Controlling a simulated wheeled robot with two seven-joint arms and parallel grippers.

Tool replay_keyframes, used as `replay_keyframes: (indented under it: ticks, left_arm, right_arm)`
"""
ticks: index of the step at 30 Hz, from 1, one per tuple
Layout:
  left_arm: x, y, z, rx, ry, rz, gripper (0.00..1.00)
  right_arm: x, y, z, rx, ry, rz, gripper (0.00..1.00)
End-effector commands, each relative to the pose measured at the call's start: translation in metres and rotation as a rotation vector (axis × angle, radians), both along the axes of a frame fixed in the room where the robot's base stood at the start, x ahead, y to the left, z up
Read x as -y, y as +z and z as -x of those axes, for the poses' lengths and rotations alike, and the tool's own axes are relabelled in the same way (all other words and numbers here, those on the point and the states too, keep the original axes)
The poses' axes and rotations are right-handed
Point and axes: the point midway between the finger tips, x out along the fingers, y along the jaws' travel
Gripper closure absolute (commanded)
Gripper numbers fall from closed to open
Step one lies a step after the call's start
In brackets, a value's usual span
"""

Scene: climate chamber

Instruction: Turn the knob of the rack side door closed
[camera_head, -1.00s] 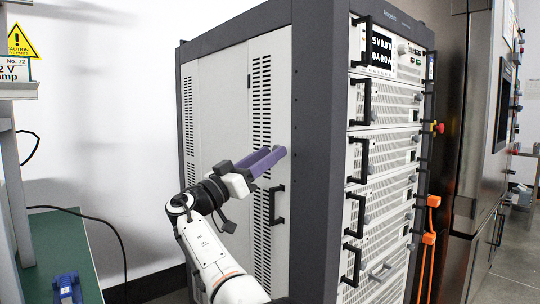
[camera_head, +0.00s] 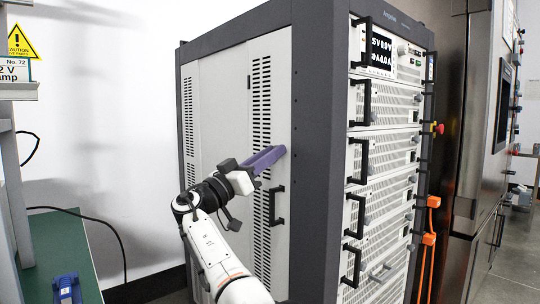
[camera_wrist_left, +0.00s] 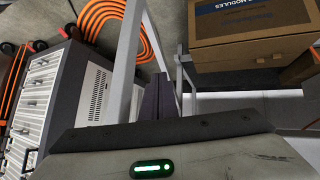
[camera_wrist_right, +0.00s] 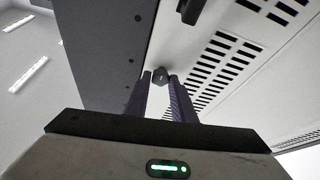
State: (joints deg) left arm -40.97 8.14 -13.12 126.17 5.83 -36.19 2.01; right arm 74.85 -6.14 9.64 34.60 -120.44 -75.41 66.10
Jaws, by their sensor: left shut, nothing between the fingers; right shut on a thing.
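The rack side door (camera_head: 222,110) is a white panel with dark vent slots on the rack's left face, and it looks flush with the frame. My right gripper (camera_head: 281,151) reaches its purple fingers to the door's right edge, above the black door handle (camera_head: 276,205). In the right wrist view, the small dark knob (camera_wrist_right: 160,76) sits between the fingertips (camera_wrist_right: 160,80), and they are shut on it. The knob is hidden in the head view. My left gripper (camera_wrist_left: 160,85) is shut and empty, away from the door; it shows only in the left wrist view.
The rack front (camera_head: 385,160) has several black handles. A green-topped table (camera_head: 65,245) with a blue object (camera_head: 67,288) stands at the left. In the left wrist view, a cardboard box (camera_wrist_left: 250,25) and orange cables (camera_wrist_left: 115,15) lie near the left gripper.

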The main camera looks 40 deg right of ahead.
Motion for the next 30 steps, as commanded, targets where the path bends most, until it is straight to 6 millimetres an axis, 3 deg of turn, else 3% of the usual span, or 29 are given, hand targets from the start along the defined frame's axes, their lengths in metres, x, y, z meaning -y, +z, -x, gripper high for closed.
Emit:
replay_keyframes:
  ticks: [9, 12, 30]
  left_arm:
    - [-0.002, 0.011, -0.004, 0.027, 0.009, 0.002, 1.00]
    - [-0.007, 0.010, 0.008, 0.023, 0.025, 0.000, 1.00]
    - [-0.019, 0.048, 0.009, -0.015, -0.016, -0.093, 1.00]
  right_arm:
    - [0.000, 0.002, 0.002, -0.207, 0.002, 0.019, 0.99]
    - [0.000, 0.004, 0.002, -0.299, 0.003, 0.027, 0.99]
    - [0.000, 0.012, 0.004, -0.871, 0.004, 0.071, 0.99]
